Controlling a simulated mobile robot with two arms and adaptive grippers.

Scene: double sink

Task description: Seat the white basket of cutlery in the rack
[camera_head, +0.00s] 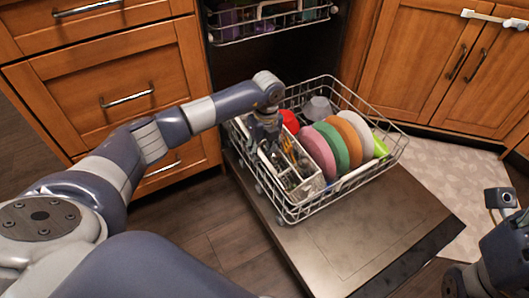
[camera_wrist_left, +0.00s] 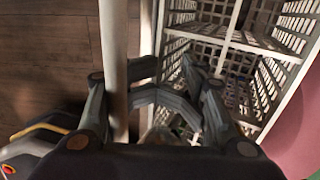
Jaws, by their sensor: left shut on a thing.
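The white cutlery basket (camera_head: 307,188) is at the left side of the pulled-out wire rack (camera_head: 345,183), holding several pieces of cutlery. My left gripper (camera_head: 266,132) reaches down at its far left end. In the left wrist view, the fingers (camera_wrist_left: 168,70) are shut on the side wall of the basket (camera_wrist_left: 232,43), whose gridded compartments show to the right. A pale bar runs alongside on the left. Whether the basket rests fully on the rack floor is hidden. My right gripper (camera_head: 456,282) is partly in view at the lower right, away from the rack; its fingers are unclear.
Several coloured plates (camera_head: 334,146) stand upright right of the basket. A red item (camera_head: 290,121) and a grey cup (camera_head: 317,107) sit behind. The open dishwasher door (camera_head: 370,232) lies below the rack. An upper rack (camera_head: 262,20) hangs above; wooden cabinets flank both sides.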

